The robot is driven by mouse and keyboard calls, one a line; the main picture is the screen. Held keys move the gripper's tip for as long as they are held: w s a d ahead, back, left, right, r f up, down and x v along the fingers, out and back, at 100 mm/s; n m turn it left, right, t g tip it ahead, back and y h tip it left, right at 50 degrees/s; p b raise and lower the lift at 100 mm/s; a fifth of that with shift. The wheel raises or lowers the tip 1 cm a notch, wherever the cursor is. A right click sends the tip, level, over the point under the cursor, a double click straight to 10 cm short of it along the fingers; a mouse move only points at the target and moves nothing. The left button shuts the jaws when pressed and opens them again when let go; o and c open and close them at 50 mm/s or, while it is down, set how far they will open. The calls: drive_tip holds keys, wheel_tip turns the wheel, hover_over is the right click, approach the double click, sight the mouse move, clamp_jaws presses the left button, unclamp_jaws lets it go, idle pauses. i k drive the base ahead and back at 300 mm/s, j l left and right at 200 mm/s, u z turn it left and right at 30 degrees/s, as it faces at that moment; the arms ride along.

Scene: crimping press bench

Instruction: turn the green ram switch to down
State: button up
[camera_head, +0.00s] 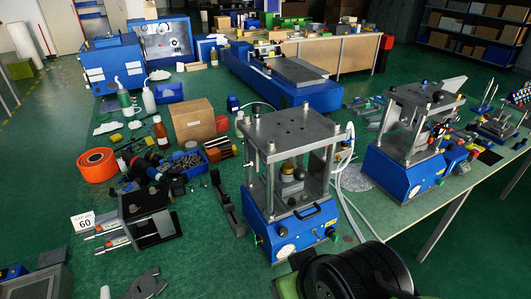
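A blue press (290,232) with a grey plate frame on posts stands at the middle of the bench. Its front panel has a round gauge (283,232), a small dark knob (258,240) at the left and another small control (331,232) at the right. A second, similar blue press (402,178) stands to the right, with a gauge (414,190) on its front. I cannot pick out the green ram switch for certain or read its position; the controls are too small. My gripper is not in view.
An orange reel (97,164), a cardboard box (193,120) and a grey device (145,217) by a "60" sign (83,222) lie left of the middle press. White hoses (343,190) run between the presses.

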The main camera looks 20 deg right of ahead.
sight(330, 232)
drive_tip(key=z, duration=1.15)
